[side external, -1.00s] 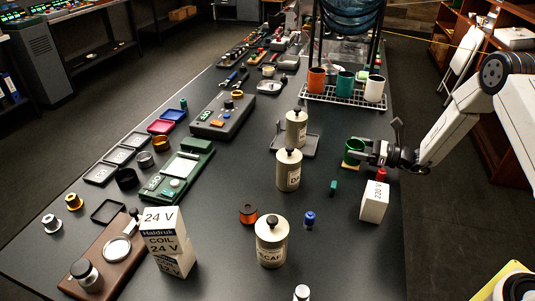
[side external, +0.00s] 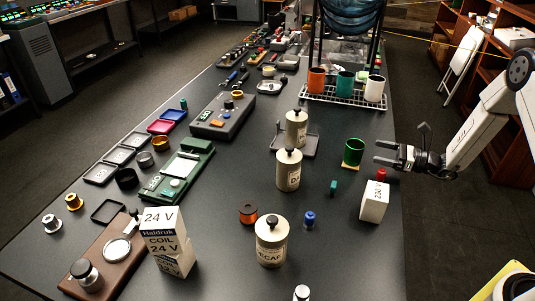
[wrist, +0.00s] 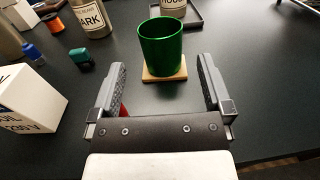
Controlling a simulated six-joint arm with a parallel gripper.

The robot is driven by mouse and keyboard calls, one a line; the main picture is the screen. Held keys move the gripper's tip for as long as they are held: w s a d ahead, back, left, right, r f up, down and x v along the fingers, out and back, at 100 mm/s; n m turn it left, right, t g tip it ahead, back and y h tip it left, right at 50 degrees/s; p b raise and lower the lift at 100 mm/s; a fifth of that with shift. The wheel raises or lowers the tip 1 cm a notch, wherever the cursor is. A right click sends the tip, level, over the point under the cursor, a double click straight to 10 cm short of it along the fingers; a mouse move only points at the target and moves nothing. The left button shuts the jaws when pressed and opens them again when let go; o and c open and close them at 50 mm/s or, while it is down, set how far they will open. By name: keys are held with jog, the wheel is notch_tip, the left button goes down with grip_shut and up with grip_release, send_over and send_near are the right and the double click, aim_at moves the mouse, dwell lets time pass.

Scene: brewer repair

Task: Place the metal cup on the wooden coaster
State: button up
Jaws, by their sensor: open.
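The metal cup is a shiny green cup (side external: 354,150), upright on the square wooden coaster (side external: 350,166) near the table's right edge. In the wrist view the cup (wrist: 161,46) stands ahead of my fingers, with the coaster's light wood (wrist: 165,75) showing beneath it. My gripper (side external: 380,153) is open and empty, to the right of the cup and apart from it. In the wrist view both fingers of my gripper (wrist: 160,85) are spread wide with bare table between them. The far side of the coaster is hidden by the cup.
A white 230 V box (side external: 374,202) and a red object (side external: 381,174) stand close by my gripper. Labelled canisters (side external: 288,172) stand to the left, with a small green item (side external: 333,187) between. A rack with orange, teal and white cups (side external: 345,92) is behind.

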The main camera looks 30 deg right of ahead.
jog(key=shift+v, duration=2.5)
